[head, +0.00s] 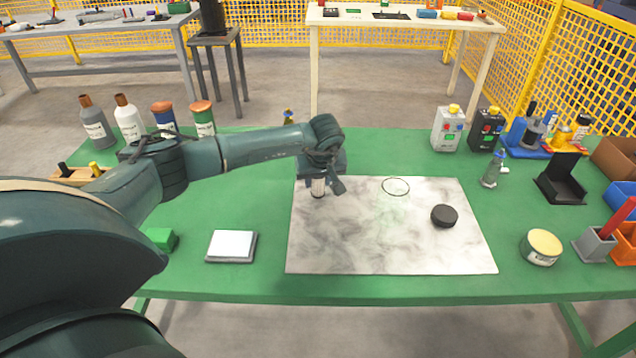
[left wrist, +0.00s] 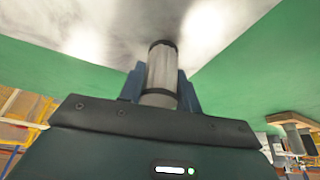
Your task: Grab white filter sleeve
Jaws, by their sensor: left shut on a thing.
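The white filter sleeve (head: 318,187) is a small pale cylinder with dark bands at its ends, roughly upright at the left part of the grey marbled mat. In the left wrist view the sleeve (left wrist: 162,73) sits between the blue fingers of my left gripper (left wrist: 161,88), which is shut on it. In the head view the left gripper (head: 321,178) comes from above and hides the sleeve's upper part. I cannot tell whether the sleeve touches the mat. My right gripper is not in view.
On the marbled mat (head: 350,245) are a clear ring (head: 396,187) and a black round cap (head: 444,216). A white-topped pad (head: 231,246) lies left of the mat. A yellow-lidded tin (head: 541,247) stands right of it. Bottles and cans line the back left of the green table (head: 270,284).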

